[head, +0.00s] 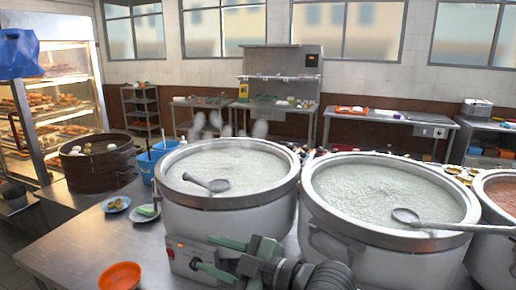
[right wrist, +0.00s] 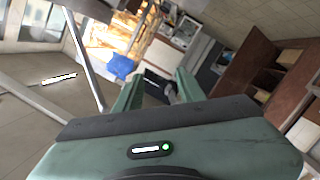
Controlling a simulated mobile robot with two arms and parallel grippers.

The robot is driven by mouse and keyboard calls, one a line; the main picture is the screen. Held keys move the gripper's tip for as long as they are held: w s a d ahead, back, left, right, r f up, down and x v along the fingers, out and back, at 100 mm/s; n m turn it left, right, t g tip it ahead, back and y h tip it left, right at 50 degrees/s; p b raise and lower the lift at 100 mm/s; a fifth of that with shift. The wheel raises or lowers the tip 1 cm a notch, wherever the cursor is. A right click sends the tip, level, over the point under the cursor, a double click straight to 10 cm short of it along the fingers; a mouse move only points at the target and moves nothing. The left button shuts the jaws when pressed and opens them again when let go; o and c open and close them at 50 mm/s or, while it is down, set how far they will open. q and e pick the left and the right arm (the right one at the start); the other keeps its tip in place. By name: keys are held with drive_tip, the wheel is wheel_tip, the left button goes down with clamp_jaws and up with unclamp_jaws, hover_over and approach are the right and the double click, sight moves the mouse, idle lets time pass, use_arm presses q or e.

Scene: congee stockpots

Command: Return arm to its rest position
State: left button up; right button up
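My right gripper (head: 203,252) reaches in from the bottom of the head view, in front of the left stockpot (head: 230,215). Its two green fingers point left and stand apart. In the right wrist view the fingers (right wrist: 155,90) are also apart, with nothing between them. My left gripper is not in view. The left pot holds pale congee with a dark ladle (head: 207,184) resting in it. The middle stockpot (head: 385,260) also holds pale congee, and its ladle (head: 405,215) has a long handle over the right rim.
A third pot (head: 495,255) with reddish content is cut off at right. An orange bowl (head: 119,276), small plates (head: 117,204) and a blue container (head: 146,168) stand on the steel counter (head: 75,250). A dark round steamer (head: 98,165) is at left, near a lit food cabinet (head: 50,100).

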drive_tip(key=s+d+f+m+h, duration=0.3)
drive_tip(key=d+f+m, duration=0.25)
drive_tip(key=f, duration=0.35)
drive_tip(key=s+d+f+m+h, duration=0.4)
drive_tip(key=d+f, duration=0.2)
drive_tip(key=f, duration=0.3)
drive_tip(key=s+d+f+m+g+h, duration=0.2)
drive_tip(key=s+d+f+m+h, duration=0.3)
drive_tip(key=s+d, duration=0.4)
drive_tip(key=s+d+f+m+g+h, duration=0.2)
drive_tip(key=s+d+f+m+g, duration=0.1)
drive_tip(key=s+d+f, duration=0.6)
wheel_tip(320, 180, down, 23)
drive_tip(key=s+g, duration=0.1)
drive_tip(key=s, duration=0.1)
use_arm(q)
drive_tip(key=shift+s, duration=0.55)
use_arm(e)
drive_tip(key=s+d+f+g, duration=0.1)
drive_tip(key=s+d+f, duration=0.1)
drive_tip(key=s+f, duration=1.5)
drive_tip(key=shift+d+f, duration=0.3)
drive_tip(key=shift+f, duration=0.25)
